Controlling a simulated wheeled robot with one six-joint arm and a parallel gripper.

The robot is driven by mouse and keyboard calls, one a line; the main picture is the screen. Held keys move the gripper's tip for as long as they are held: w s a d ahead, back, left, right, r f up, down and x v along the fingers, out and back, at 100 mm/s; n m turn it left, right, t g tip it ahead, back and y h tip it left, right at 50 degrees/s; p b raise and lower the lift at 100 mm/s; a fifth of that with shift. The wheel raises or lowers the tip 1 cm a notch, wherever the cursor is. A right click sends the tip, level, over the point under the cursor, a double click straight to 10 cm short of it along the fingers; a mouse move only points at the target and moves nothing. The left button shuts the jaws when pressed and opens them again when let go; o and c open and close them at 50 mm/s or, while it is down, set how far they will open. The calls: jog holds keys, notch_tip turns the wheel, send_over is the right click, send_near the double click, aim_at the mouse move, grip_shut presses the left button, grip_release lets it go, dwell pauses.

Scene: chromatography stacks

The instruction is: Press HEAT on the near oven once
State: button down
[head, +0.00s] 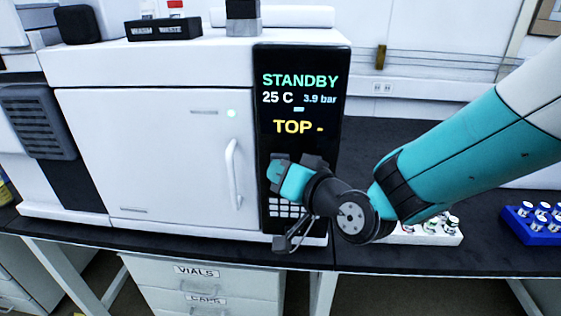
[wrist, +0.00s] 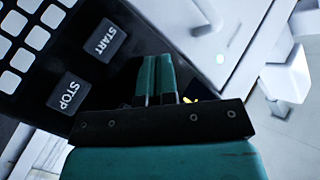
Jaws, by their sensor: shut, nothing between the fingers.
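The near oven (head: 155,140) is a white unit with a door and a tall black control panel (head: 300,60) on its right. The display reads STANDBY, 25 C, 3.9 bar and TOP -. My gripper (head: 276,170) is shut and empty in front of the panel, below the display. In the wrist view its teal fingers (wrist: 155,78) lie over the black panel, beside the START key (wrist: 104,40) and STOP key (wrist: 70,94). I cannot tell whether the fingertips touch the panel. No HEAT label is readable; my gripper and arm hide part of the panel.
White keypad keys (head: 284,208) sit low on the panel. The oven door handle (head: 233,172) sticks out left of my gripper. A white vial rack (head: 440,238) and a blue rack (head: 535,232) stand on the dark bench at right. Drawers (head: 200,290) are below.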

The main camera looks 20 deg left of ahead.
jog(key=shift+w, duration=0.15)
dwell(0.4)
jog(key=shift+s+d, duration=0.15)
jog(key=shift+s, duration=0.7)
jog(key=s, duration=0.2)
jog(key=s+d, duration=0.1)
jog(key=s, duration=0.1)
jog(key=shift+s+d+p, duration=0.1)
jog(key=shift+s+p, duration=0.3)
dwell(0.4)
